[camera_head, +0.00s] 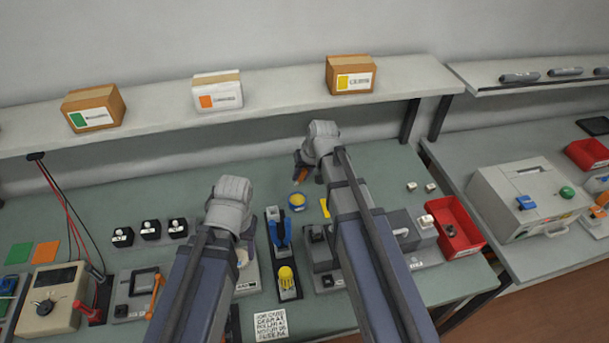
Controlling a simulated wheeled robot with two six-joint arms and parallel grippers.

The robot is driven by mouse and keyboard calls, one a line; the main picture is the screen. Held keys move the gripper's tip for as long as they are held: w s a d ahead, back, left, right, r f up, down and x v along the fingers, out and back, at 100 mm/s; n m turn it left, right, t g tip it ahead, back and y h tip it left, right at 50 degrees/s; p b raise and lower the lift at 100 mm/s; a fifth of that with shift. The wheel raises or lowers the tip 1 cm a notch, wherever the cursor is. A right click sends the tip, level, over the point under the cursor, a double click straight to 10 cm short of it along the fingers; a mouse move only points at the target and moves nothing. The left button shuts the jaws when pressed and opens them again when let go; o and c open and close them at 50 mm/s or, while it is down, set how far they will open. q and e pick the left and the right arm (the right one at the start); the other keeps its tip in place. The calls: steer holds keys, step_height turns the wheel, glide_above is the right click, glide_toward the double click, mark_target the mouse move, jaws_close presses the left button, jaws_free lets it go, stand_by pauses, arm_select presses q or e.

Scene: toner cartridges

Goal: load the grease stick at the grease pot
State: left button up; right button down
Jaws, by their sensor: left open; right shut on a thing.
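My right gripper (304,167) is above the bench, behind and slightly right of the pot in the picture. It is shut on a small, partly hidden thing with an orange part, which appears to be the grease stick (301,174). The stick's tip is too small to make out, and it looks apart from the pot. My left gripper (240,222) is open, left of the pot; its own wrist hides most of its fingers.
A black stand with a blue clamp (281,233) and a yellow knob (287,278) is in front of the pot. A red bin (454,227) and a grey machine (525,198) are to the right. A shelf (285,95) with boxes runs behind. The mat's back left is clear.

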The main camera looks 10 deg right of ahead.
arm_select(q)
steer(key=shift+f+b, duration=2.95)
steer(key=shift+f, duration=0.05)
arm_select(e)
steer(key=shift+f, duration=3)
arm_select(q)
steer(key=shift+f+b, duration=0.55)
arm_select(e)
steer(key=shift+f, duration=0.55)
arm_select(q)
steer(key=shift+r, duration=0.1)
arm_select(e)
steer(key=shift+r, duration=0.1)
arm_select(q)
step_height(320, 180, up, 7)
steer(key=p, duration=0.7)
arm_select(e)
step_height(320, 180, up, 7)
steer(key=shift+f, duration=0.1)
